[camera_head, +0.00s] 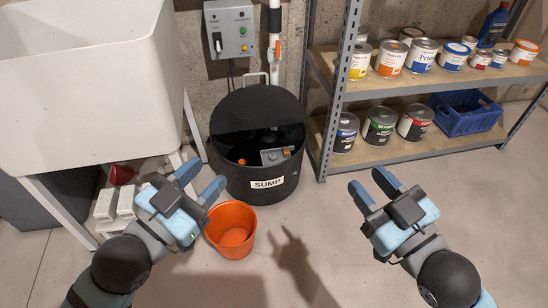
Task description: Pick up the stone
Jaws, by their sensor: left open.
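I cannot make out one clear stone. My right gripper (368,184) is open and empty over the bare floor at the right.
An orange bucket (235,247) stands before the black sump pit (235,188), whose lid is partly open. The white sink (85,90) fills the upper left. A metal shelf (410,152) with paint cans and a blue basket stands at the right. The front floor is clear.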

